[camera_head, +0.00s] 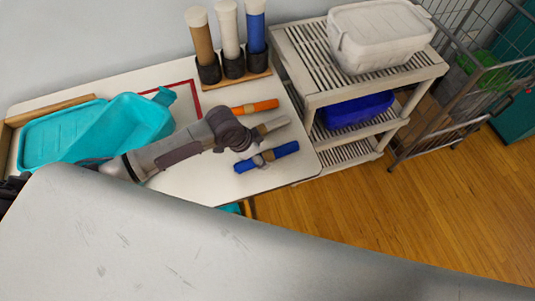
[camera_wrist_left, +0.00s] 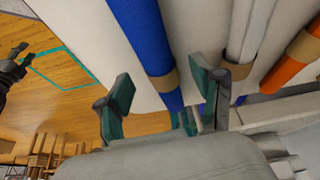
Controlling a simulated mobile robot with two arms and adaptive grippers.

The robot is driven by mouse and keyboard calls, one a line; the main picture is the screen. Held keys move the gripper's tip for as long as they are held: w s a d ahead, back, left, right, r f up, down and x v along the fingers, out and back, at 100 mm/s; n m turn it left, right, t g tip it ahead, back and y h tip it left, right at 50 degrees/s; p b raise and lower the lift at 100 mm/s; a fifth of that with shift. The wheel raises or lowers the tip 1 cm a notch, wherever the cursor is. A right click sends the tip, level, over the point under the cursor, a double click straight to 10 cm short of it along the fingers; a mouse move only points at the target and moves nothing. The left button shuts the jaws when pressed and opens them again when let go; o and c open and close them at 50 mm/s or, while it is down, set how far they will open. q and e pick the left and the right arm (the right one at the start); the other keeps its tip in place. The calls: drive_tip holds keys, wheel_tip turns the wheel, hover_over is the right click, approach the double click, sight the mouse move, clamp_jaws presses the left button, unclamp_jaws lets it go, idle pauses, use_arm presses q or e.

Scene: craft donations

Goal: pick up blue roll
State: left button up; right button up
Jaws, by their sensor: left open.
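A blue roll (camera_head: 286,150) with a tan band lies on the white table near its front right edge. My left gripper (camera_head: 263,158) is open over the middle of this roll. In the left wrist view the blue roll (camera_wrist_left: 150,38) runs between the two spread fingers of my left gripper (camera_wrist_left: 165,95), which are not closed on it. A white roll (camera_head: 274,125) lies behind the blue one, partly hidden by my arm. An orange roll (camera_head: 262,105) lies farther back. A dark gripper-like shape, probably my right gripper (camera_wrist_left: 14,62), shows at the left wrist view's edge.
Brown, white and blue rolls stand upright in dark holders (camera_head: 233,66) at the back. Teal bins (camera_head: 125,125) are on the table's left. A slatted shelf (camera_head: 310,85) with a white lidded box (camera_head: 375,40) and blue bin (camera_head: 350,110) stands right. Wood floor is clear at front right.

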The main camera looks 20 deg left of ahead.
use_arm(q)
drive_tip(key=shift+x, duration=1.15)
drive_tip(key=c, duration=1.2)
drive_tip(key=shift+c, duration=0.2)
drive_tip(key=shift+r, duration=0.1)
